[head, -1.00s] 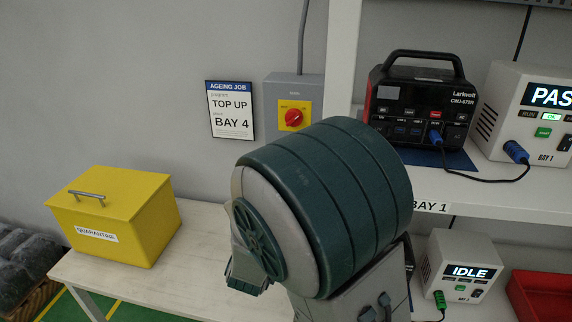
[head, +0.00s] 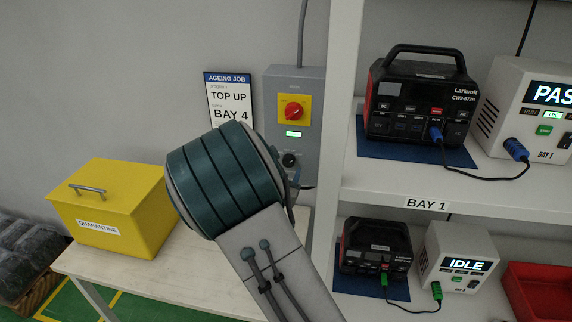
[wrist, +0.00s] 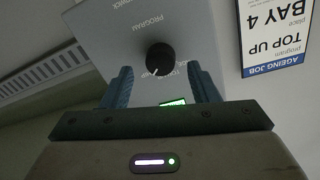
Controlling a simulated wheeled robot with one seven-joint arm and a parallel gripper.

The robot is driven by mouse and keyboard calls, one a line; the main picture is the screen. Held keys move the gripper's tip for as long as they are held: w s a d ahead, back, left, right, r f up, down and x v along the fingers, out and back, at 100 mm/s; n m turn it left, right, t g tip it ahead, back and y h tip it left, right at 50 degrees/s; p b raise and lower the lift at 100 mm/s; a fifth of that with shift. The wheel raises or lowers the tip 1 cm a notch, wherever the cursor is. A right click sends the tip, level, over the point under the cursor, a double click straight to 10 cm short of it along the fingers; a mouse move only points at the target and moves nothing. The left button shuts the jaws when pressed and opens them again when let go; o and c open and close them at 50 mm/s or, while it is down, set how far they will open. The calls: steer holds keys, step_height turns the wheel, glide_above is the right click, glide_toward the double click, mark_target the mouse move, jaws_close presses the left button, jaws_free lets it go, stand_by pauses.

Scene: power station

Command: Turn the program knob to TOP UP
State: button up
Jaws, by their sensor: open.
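The black program knob (wrist: 160,59) is on the grey control box, below the PROGRAM lettering as it reads on the box. The wrist view shows the box upside down. The knob's white pointer mark points down and slightly left there; the surrounding labels are only partly readable. The knob also shows in the head view (head: 290,160), just past my arm. My gripper (wrist: 161,72) is open, its two blue fingers on either side of the knob in the wrist view, with gaps to both. I cannot tell whether the fingertips reach around it. In the head view my arm mostly hides the gripper.
The control box (head: 312,88) also carries a red switch (head: 293,109) on a yellow plate and a small lit green display (head: 293,134). An AGEING JOB sign (head: 229,95) reads TOP UP, BAY 4. A shelf post (head: 340,130) stands close right; a yellow quarantine box (head: 115,205) sits left.

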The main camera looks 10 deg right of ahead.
steer(key=shift+x, duration=1)
steer(key=c, duration=1)
steer(key=shift+o, duration=0.2)
steer(key=shift+n, duration=0.4)
steer(key=n, duration=0.4)
steer(key=shift+f+n, duration=0.1)
steer(key=shift+n, duration=0.2)
steer(key=shift+n+t, duration=0.3)
steer(key=shift+n, duration=2)
